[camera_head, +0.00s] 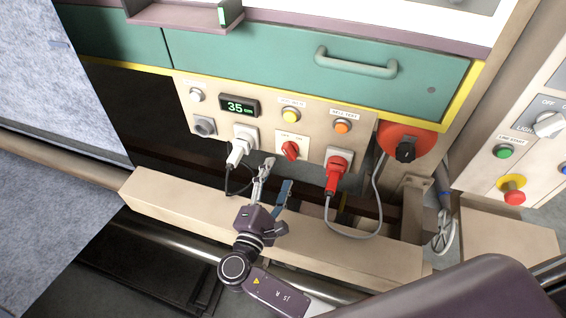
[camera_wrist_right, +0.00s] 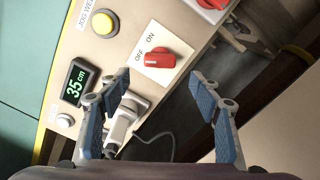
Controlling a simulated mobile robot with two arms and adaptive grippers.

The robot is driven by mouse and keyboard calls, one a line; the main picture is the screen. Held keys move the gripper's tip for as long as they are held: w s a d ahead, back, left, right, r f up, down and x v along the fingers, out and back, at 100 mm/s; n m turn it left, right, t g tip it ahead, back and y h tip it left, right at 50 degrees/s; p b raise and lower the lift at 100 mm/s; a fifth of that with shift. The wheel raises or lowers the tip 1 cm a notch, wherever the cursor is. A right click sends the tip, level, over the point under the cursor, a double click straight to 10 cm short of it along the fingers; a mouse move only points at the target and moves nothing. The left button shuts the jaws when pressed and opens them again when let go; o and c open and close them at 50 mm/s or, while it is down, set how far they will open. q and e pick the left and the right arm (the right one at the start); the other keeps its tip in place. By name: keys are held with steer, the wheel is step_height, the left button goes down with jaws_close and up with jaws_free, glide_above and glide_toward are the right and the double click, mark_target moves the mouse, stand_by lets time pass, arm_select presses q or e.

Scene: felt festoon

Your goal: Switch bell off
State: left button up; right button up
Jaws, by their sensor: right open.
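A red rotary knob (camera_head: 290,150) sits on a white plate in the beige panel. In the right wrist view the red knob (camera_wrist_right: 159,59) has OFF and ON printed beside it; I cannot tell which mark it points to. No label reading "bell" is legible. My right gripper (camera_head: 276,180) is open and empty, in front of and below the knob in the head view. In the right wrist view the open fingers (camera_wrist_right: 160,80) stand either side of the knob's line, apart from it. My left gripper is not in view.
A white plug (camera_head: 237,152) and a red plug (camera_head: 335,172) with cables flank the knob. A yellow button (camera_head: 291,115), orange button (camera_head: 342,127) and 35 cm display (camera_head: 239,106) sit above. A beige beam (camera_head: 170,205) runs below. A right-hand panel has a white LIGHT knob (camera_head: 549,124).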

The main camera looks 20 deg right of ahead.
steer(key=v, duration=0.5)
steer(key=shift+s+a, duration=0.1)
stand_by(0.4)
